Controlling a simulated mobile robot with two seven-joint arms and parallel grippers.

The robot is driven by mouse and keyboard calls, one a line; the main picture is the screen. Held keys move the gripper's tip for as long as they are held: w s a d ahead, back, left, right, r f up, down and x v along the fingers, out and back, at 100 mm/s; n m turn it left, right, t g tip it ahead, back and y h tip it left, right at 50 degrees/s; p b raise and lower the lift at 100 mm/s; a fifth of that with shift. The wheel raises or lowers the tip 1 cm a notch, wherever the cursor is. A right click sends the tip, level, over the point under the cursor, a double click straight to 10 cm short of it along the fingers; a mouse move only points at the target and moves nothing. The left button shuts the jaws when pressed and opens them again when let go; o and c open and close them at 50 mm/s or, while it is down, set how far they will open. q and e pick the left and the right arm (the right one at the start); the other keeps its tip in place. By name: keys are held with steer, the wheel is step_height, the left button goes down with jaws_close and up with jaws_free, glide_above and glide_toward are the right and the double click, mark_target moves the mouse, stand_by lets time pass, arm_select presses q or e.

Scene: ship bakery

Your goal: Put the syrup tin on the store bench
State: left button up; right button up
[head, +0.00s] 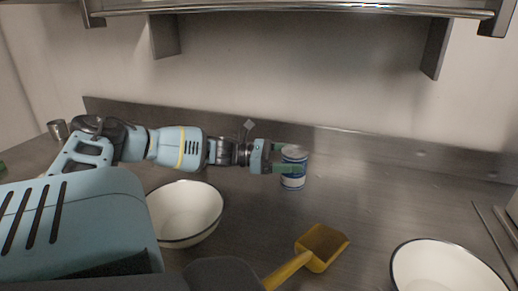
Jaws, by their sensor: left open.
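A blue and white tin (293,181) stands upright on the metal bench (345,206), towards the back wall in the head view. My left gripper (290,159) reaches in from the left with its green fingers on either side of the tin's upper part. The gripper is open; I cannot tell whether a finger touches the tin. The fingers hide part of the tin's label. My right gripper does not show.
A white bowl with a dark rim (187,213) stands below my left arm. Another white bowl (440,270) is at the front right. A yellow scoop (322,246) lies between them. A metal shelf (300,8) hangs above. The bench right of the tin is clear.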

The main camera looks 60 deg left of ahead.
arm_select(q)
steer(key=p+v, duration=0.1)
steer(key=v, duration=0.1)
steer(key=p+v, duration=0.2)
steer(key=v, duration=0.1)
steer(key=p+v, duration=0.1)
steer(key=v, duration=0.2)
steer(key=shift+w+r+p, duration=0.1)
steer(key=shift+r+p, duration=0.2)
steer(key=shift+s+a+f, duration=0.15)
steer(key=shift+s+a, duration=0.2)
steer(key=shift+s, duration=0.15)
steer(key=shift+f, duration=0.1)
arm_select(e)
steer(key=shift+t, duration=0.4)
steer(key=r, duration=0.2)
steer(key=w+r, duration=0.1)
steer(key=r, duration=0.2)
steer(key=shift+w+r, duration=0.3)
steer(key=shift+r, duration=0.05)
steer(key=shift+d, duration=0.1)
